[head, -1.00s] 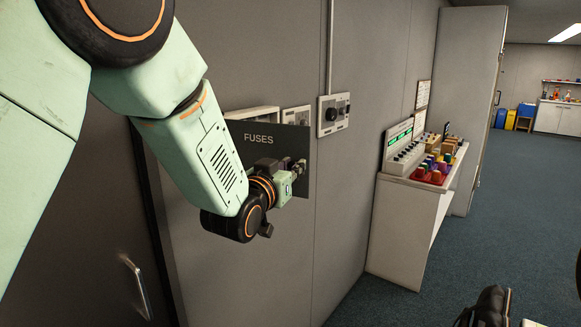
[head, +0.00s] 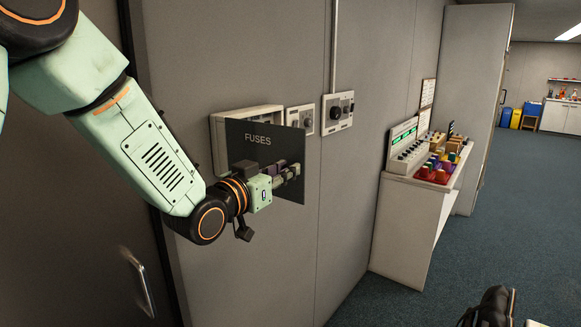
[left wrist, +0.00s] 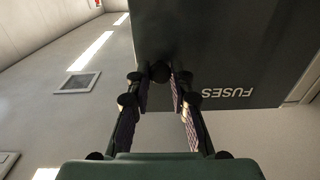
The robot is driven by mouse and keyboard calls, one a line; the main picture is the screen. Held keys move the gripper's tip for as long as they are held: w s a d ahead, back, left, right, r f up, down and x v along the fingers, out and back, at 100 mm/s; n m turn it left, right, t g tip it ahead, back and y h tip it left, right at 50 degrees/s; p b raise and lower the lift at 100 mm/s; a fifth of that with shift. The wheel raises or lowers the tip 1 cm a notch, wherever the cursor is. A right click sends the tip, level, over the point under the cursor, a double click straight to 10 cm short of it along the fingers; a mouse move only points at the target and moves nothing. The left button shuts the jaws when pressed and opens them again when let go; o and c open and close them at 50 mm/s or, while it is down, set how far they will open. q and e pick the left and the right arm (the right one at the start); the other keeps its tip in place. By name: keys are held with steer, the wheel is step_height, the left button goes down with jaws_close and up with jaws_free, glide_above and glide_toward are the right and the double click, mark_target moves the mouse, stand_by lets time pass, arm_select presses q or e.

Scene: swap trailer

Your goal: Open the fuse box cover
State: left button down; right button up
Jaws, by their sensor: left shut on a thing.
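The fuse box cover (head: 236,143) is a flat dark panel marked FUSES. In the head view it stands out at an angle in front of the pale fuse box (head: 217,132), whose top and left side show behind it. My left gripper (head: 290,172) is at the cover's lower right part. In the left wrist view my left gripper (left wrist: 160,82) has its fingers closed around a small dark knob at the cover's edge. The cover (left wrist: 225,45) fills the upper right there. The inside of the box is hidden. A dark part at the lower right may be my right gripper (head: 490,308).
Two switch boxes, one small (head: 300,119) and one with a black knob (head: 338,113), sit on the wall right of the cover. A console (head: 408,215) with colored controls stands farther right. A door handle (head: 137,283) is at the lower left. Blue floor is clear at right.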

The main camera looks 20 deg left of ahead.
arm_select(q)
steer(key=shift+s+a+m+g+h+p, duration=0.4)
steer(key=shift+s+a+m+h, duration=0.15)
steer(key=shift+s+h, duration=0.35)
steer(key=c, duration=1.2)
jaws_free()
steer(key=shift+v, duration=3.75)
steer(key=shift+s, duration=0.1)
